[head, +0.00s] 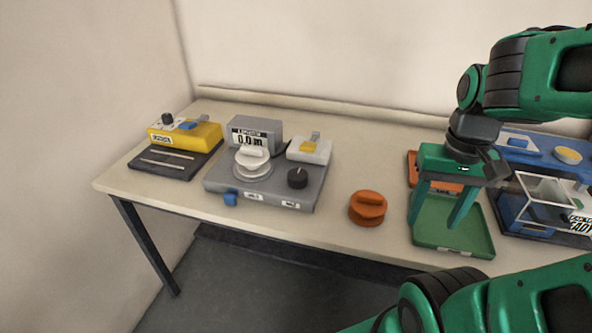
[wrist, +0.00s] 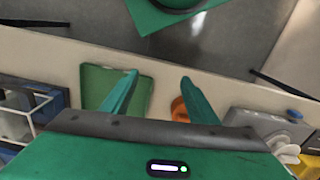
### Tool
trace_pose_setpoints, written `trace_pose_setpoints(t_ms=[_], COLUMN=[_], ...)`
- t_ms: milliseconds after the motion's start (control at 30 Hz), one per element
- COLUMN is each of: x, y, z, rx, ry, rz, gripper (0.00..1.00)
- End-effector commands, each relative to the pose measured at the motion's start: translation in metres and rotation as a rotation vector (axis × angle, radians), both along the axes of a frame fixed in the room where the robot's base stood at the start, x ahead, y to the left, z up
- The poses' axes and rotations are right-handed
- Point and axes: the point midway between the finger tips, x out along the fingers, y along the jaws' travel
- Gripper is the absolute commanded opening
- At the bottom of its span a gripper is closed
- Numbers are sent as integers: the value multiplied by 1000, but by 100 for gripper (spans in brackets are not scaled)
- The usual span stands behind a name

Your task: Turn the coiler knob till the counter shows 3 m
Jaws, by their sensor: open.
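The coiler is a grey machine (head: 222,184) on the left half of the table in the head view. Its counter (head: 249,138) reads 0.0 m. A white ridged knob (head: 253,162) sits on a round disc in front of the counter. A smaller black knob (head: 297,178) is to its right. My gripper (head: 446,225) is open and empty, fingers pointing down over the green tray, well to the right of the coiler. In the wrist view my gripper's fingers (wrist: 158,82) are spread apart, and the coiler (wrist: 262,125) shows at the right.
An orange knob-shaped piece (head: 368,207) stands between the coiler and the green tray (head: 478,243). A yellow device (head: 203,136) is at the far left. Blue equipment with a clear box (head: 545,192) is at the right. Bare table lies in front of the back ledge.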

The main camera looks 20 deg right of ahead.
Motion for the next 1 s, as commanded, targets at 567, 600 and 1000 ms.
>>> trace_pose_setpoints(t_ms=[567, 600, 1000], x=[164, 179, 293], y=[41, 49, 145], z=[38, 38, 28], rx=[-36, -33, 17], ry=[29, 31, 4], rz=[1363, 1485, 2566], gripper=[64, 64, 64])
